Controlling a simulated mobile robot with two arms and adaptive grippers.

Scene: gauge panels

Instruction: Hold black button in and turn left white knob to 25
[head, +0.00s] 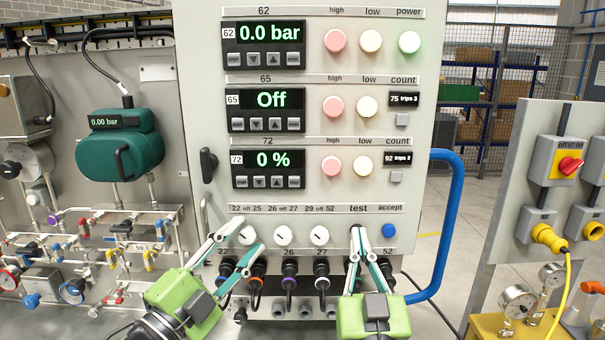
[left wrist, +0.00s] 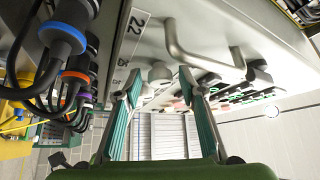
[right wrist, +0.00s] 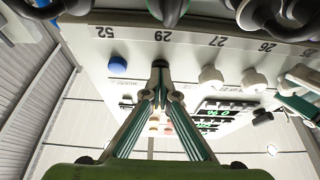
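The left white knob (head: 246,231), below the label "22 off 25", is partly hidden by my left gripper (head: 251,241). In the left wrist view, my left gripper (left wrist: 159,82) is open, with its fingertips on either side of the knob (left wrist: 160,71) and gaps visible. Its pointer setting cannot be read. The black button (right wrist: 160,64), under "test", is mostly covered in the head view by my right gripper (head: 358,232). My right gripper (right wrist: 160,82) is shut, its fingertips together at the button's face. I cannot tell how far the button is pressed in.
Two more white knobs (head: 283,235) and a blue accept button (head: 389,230) share the row. Black plugs with cables hang below. A grey handle (left wrist: 205,55) stands out near my left gripper. Displays above read 0.0 bar, Off and 0 %. A blue rail (head: 457,215) is at right.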

